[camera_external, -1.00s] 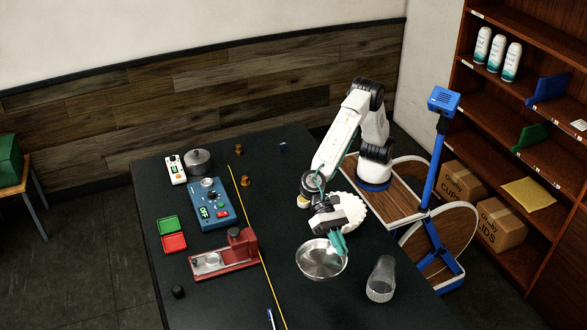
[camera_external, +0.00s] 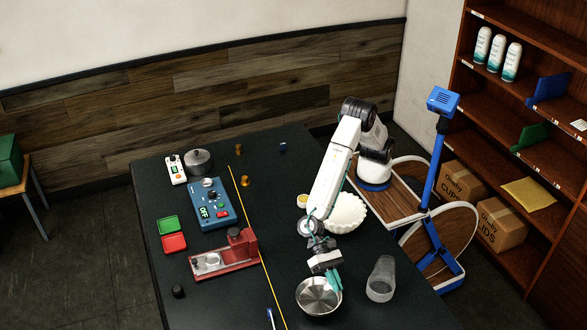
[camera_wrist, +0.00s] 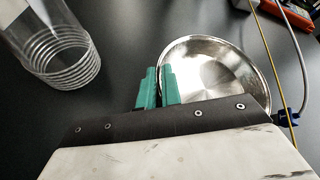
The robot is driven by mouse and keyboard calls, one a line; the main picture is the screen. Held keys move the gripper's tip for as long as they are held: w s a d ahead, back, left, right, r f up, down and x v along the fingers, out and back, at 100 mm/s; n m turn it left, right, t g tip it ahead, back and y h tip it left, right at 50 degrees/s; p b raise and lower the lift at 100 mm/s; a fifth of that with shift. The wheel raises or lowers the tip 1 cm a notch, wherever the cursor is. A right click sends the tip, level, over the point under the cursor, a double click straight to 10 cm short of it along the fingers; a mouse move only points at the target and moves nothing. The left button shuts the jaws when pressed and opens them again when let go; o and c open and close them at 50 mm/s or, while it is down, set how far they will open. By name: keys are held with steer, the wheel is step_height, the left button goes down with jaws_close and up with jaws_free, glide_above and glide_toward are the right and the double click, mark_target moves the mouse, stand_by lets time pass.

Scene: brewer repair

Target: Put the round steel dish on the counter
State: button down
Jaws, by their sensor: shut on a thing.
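The round steel dish (camera_external: 318,296) is at the front of the dark counter (camera_external: 200,300), right of the yellow line. My gripper (camera_external: 335,282) is over the dish's right rim, its teal fingers shut on that rim. In the wrist view the dish (camera_wrist: 215,75) fills the upper right, and the teal fingers (camera_wrist: 157,88) meet its near left edge. The dish looks about level. I cannot tell whether its underside touches the counter.
A clear ribbed cup (camera_external: 381,279) stands close to the right of the dish; it also shows in the wrist view (camera_wrist: 60,50). A white fluted bowl (camera_external: 345,213) is behind my gripper. A red press (camera_external: 222,258) stands left of the yellow line (camera_external: 262,262).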

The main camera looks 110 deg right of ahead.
steer(key=shift+f, duration=1.3)
steer(key=shift+f, duration=0.1)
steer(key=c, duration=1.6)
jaws_free()
steer(key=shift+d+r, duration=0.15)
steer(key=shift+r, duration=0.05)
steer(key=v, duration=1.1)
steer(key=shift+d+r, duration=0.15)
steer(key=shift+d, duration=0.15)
